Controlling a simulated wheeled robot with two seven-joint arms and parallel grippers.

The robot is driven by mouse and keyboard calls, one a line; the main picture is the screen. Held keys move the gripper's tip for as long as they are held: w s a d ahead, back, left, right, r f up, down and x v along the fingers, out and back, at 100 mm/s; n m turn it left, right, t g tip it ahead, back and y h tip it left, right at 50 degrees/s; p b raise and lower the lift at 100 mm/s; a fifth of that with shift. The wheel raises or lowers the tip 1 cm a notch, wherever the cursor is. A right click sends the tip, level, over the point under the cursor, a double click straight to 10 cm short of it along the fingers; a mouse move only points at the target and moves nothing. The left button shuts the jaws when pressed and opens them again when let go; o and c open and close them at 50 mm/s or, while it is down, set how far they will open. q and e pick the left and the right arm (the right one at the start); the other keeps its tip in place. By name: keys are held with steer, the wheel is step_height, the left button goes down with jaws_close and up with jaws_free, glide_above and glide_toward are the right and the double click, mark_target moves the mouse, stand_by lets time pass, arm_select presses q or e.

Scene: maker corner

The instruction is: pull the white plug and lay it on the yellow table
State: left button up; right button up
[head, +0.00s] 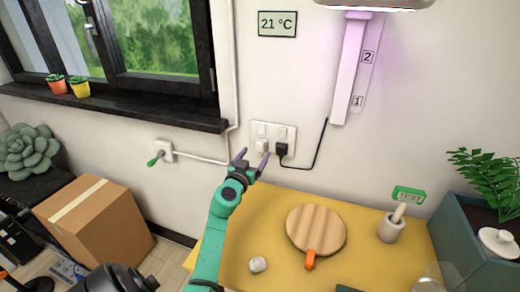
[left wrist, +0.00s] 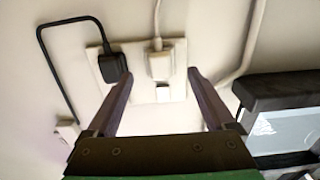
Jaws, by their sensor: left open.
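The white plug (head: 261,146) sits in the left socket of a double wall outlet (head: 291,133), above the back edge of the yellow table (head: 250,213). In the left wrist view the white plug (left wrist: 159,66) shows between the fingers with its white cord leading up in the picture. My left gripper (head: 252,158) is open in front of the outlet, its fingers apart with nothing gripped. A black plug (head: 281,149) is in the right socket and also shows left of the fingers in the left wrist view (left wrist: 112,65).
A round wooden board (head: 316,229), a pale round lump (head: 258,264) and a mortar (head: 390,229) stand on the table. The black cord (head: 318,156) leads up to a lamp. A cardboard box (head: 96,219) is at left. The table's left back part is bare.

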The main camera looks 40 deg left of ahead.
mark_target(259, 149)
arm_select(q)
steer(key=x, duration=0.4)
steer(key=shift+w, duration=0.1)
steer(key=shift+p, duration=0.55)
stand_by(0.6)
stand_by(0.4)
jaws_close()
steer(key=shift+f+p, duration=0.1)
steer(key=shift+p, duration=0.25)
